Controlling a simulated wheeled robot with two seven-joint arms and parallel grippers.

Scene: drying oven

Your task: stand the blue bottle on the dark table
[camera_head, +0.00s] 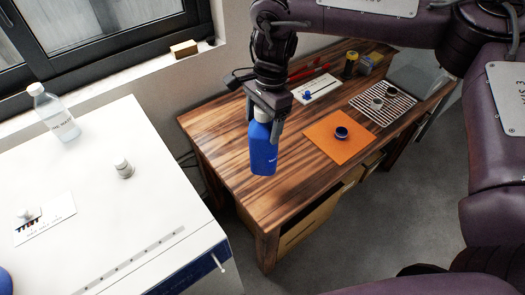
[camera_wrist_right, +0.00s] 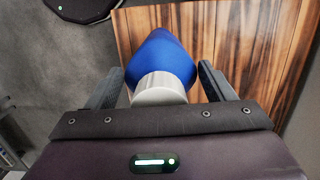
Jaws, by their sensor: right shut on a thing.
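The blue bottle (camera_head: 263,152) hangs roughly upright below my right gripper (camera_head: 268,108), with its pale cap up between the fingers. My right gripper is shut on it near the cap. In the right wrist view the blue body (camera_wrist_right: 161,55) and the grey-white cap (camera_wrist_right: 160,90) show between the two fingers. The dark table (camera_head: 225,140) is brown striped wood, and the bottle appears in front of its left part. I cannot tell whether the bottle's base touches the tabletop. My left gripper is not in view.
An orange mat (camera_head: 320,152) with a small dark blue cup (camera_head: 341,132) lies right of the bottle. A white bench (camera_head: 90,215) with a clear bottle (camera_head: 60,118) stands left. The table's near-left end is bare.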

